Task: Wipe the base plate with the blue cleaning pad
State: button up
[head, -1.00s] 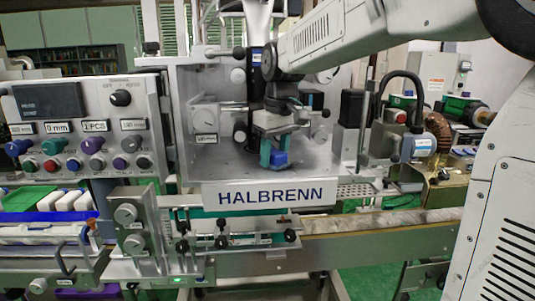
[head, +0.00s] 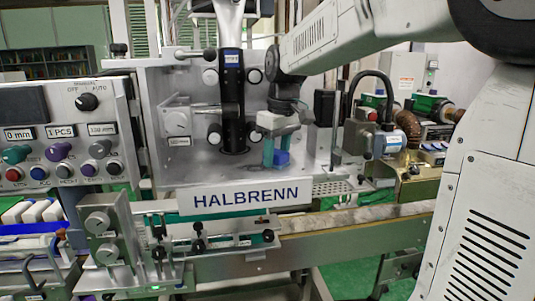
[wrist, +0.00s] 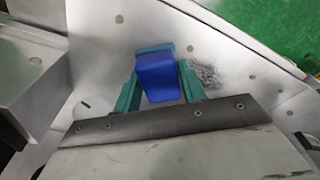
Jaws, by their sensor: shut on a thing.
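My gripper (head: 275,150), with teal fingers, is shut on the blue cleaning pad (head: 283,158) and points down at the base plate (head: 215,172). In the wrist view the blue pad (wrist: 160,78) sits between the two teal fingers, over the grey metal plate (wrist: 225,45). A dark grey smudge (wrist: 207,76) shows on the plate just right of the pad and right finger. The pad is at or very near the plate; I cannot tell if it touches. Part of the plate is hidden behind my gripper.
A dark vertical column (head: 232,105) stands on the plate left of my gripper. A control panel (head: 65,130) is at the left. The HALBRENN sign (head: 246,196) runs along the plate's front edge. A conveyor (head: 350,222) passes in front. A blue-grey motor unit (head: 373,138) stands at the right.

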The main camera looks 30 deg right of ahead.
aim_at(233, 168)
jog(key=shift+s+d, duration=0.2)
jog(key=shift+d, duration=0.3)
jog(key=shift+f, duration=0.1)
jog(key=shift+a, duration=0.1)
jog(key=shift+w+a, duration=0.2)
jog(key=shift+a, duration=0.3)
jog(key=shift+w+a, duration=0.35)
jog(key=shift+a, duration=0.7)
jog(key=shift+w+a, duration=0.35)
jog(key=shift+a, duration=0.7)
jog(key=shift+w+a, duration=0.35)
jog(key=shift+a, duration=0.7)
jog(key=shift+w+a, duration=0.3)
jog(key=shift+a, duration=0.55)
jog(key=shift+w+a, duration=0.3)
jog(key=shift+a, duration=0.55)
jog(key=shift+d, duration=0.1)
